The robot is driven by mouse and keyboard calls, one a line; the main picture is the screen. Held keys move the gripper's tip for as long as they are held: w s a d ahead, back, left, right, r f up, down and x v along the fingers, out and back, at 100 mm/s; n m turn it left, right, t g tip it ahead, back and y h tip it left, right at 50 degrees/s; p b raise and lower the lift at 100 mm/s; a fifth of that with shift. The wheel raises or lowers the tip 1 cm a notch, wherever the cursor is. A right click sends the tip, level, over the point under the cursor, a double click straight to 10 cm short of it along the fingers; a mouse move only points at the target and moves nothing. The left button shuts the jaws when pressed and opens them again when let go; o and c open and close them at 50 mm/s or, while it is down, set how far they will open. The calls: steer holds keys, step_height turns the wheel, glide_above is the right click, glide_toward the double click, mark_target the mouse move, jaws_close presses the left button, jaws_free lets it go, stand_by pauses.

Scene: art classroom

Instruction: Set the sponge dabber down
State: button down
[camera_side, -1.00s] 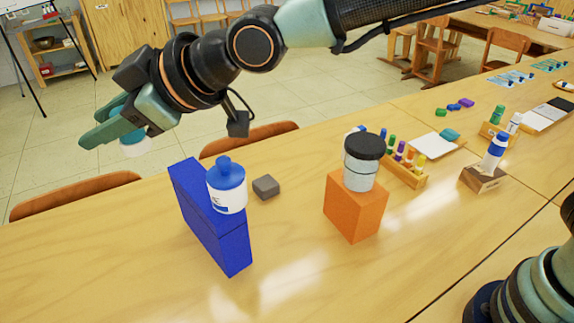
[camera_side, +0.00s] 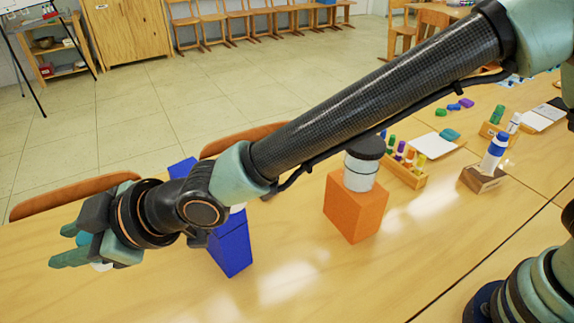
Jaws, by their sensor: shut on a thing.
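My gripper (camera_side: 78,252) is at the left of the view, low over the left part of the wooden table (camera_side: 140,300). It is shut on the sponge dabber (camera_side: 102,267), whose white part shows below the fingers and some teal above. Most of the dabber is hidden by the fingers. I cannot tell whether it touches the table.
My arm crosses over a blue block (camera_side: 232,250), hiding most of the blue-lidded white jar on it. An orange block (camera_side: 352,208) bears a black-lidded jar (camera_side: 361,168). A marker rack (camera_side: 407,170) stands behind. The table's front left is clear.

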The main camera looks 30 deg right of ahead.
step_height(320, 180, down, 20)
steer(key=shift+f, duration=0.1)
stand_by(0.5)
steer(key=c, duration=0.5)
jaws_free()
steer(key=shift+s+d+r, duration=0.2)
steer(key=shift+d+r, duration=0.15)
steer(key=shift+r, duration=0.05)
steer(key=v, duration=1.1)
